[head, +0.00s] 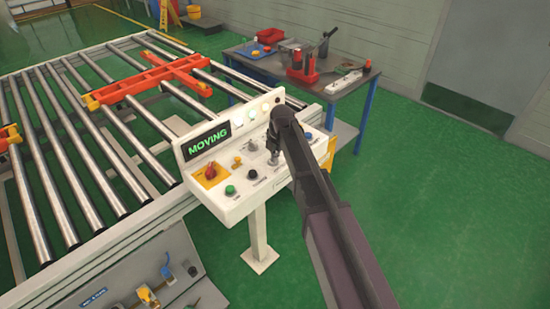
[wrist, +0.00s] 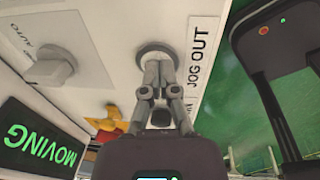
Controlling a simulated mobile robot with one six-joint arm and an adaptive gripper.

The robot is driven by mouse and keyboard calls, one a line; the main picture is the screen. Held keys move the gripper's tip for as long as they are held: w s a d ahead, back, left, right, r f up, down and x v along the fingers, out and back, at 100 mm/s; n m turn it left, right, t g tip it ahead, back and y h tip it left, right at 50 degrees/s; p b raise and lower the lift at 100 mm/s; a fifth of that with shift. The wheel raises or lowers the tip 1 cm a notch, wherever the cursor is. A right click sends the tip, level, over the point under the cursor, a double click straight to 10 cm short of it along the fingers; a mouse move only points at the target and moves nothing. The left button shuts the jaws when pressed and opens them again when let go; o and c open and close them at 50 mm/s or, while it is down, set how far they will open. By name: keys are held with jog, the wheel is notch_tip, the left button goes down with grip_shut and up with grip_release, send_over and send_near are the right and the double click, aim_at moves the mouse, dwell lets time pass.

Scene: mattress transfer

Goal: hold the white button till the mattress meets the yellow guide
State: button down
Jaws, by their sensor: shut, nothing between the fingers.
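The white control panel (head: 232,178) stands on a post beside the roller conveyor, and its display (head: 208,140) reads MOVING in green. My gripper (head: 273,158) is shut and points down at the right part of the panel. In the wrist view my closed fingertips (wrist: 158,68) meet the button (wrist: 155,47) beside the JOG OUT label (wrist: 199,55). The display (wrist: 38,145) also reads MOVING there. No mattress is in view, and I cannot tell which yellow part is the guide.
The roller conveyor (head: 70,150) carries orange bars with yellow ends (head: 150,82). The panel also has a red knob (head: 210,171), a green button (head: 230,190) and a black button (head: 253,174). A blue-legged table (head: 345,100) with tools stands behind. Green floor (head: 450,200) is clear at right.

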notch_tip(320, 180, up, 14)
jog(key=d+p, duration=0.1)
jog(key=p, duration=1.2)
jog(key=shift+s+d+f, duration=0.2)
jog(key=shift+s+d, duration=0.05)
jog(key=shift+d, duration=0.1)
jog(key=s+d+f+m+b, duration=0.2)
jog(key=s+d+f+m, duration=0.1)
jog(key=s+d+m, duration=0.7)
jog(key=s+d+f+m+h+b, duration=0.1)
jog(key=s+d+f+m+b, duration=0.2)
jog(key=s+d+m, duration=0.8)
jog(key=m, duration=0.7)
jog(key=shift+d+h, duration=0.15)
jog(key=shift+h, duration=0.15)
